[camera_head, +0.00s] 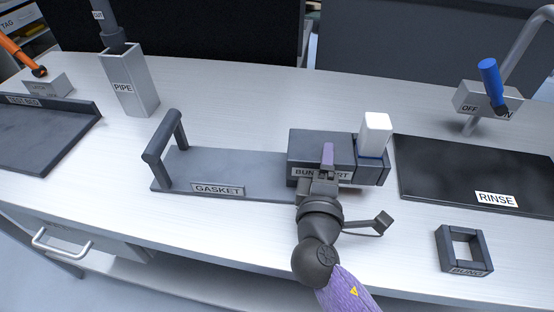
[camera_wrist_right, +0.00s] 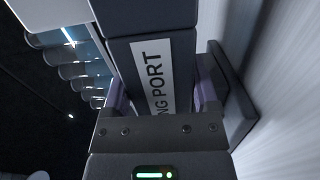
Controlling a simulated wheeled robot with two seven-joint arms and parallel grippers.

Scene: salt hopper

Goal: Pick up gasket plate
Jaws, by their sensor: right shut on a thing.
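The gasket plate (camera_head: 235,168) is a flat dark grey plate labelled GASKET, lying on the white counter, with an upright bar handle (camera_head: 163,146) at its left end. Its right end meets a dark block labelled BUNG PORT (camera_head: 305,145); I cannot tell if they are joined. My right gripper (camera_head: 327,160) is at the block's front, right of the plate and well away from the bar handle. In the right wrist view its purple-padded fingers (camera_wrist_right: 162,90) are on either side of the labelled block (camera_wrist_right: 155,72), shut on it. My left gripper is not in view.
A white-topped piece (camera_head: 375,135) stands at the block's right end. A black RINSE tray (camera_head: 470,170) and a blue-handled tap (camera_head: 490,80) are to the right. A square BUNG frame (camera_head: 447,250) sits front right. A PIPE holder (camera_head: 140,85) stands back left.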

